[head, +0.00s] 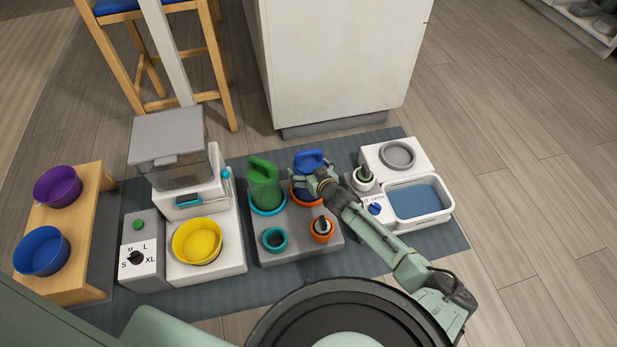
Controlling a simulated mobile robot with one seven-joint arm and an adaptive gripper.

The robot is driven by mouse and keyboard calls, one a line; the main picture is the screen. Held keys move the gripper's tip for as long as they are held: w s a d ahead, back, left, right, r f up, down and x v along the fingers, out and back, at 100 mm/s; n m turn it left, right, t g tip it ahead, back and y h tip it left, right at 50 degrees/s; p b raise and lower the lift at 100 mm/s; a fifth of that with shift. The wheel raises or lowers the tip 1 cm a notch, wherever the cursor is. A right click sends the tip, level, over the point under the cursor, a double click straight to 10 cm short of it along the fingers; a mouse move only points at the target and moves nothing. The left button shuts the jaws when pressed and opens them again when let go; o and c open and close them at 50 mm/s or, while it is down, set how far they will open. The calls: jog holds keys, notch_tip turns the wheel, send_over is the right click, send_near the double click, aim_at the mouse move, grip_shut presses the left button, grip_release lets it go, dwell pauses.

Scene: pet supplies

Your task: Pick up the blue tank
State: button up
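The blue tank (308,158) stands upright in an orange ring (294,194) at the back right of a grey base (292,246). Its looped handle is on top. My gripper (317,180) is at the front of the tank and hides its lower part. My arm reaches there from the lower right. The fingers are small and overlap the tank, so I cannot tell whether they touch it or are closed.
A green tank (264,184) stands in a teal ring just left of the blue tank. A small teal cup (275,239) and an orange cup (321,229) sit in front. A blue litter tray (417,201) is at right, and a yellow bowl (197,241) at left.

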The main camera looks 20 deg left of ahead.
jog(key=c, duration=1)
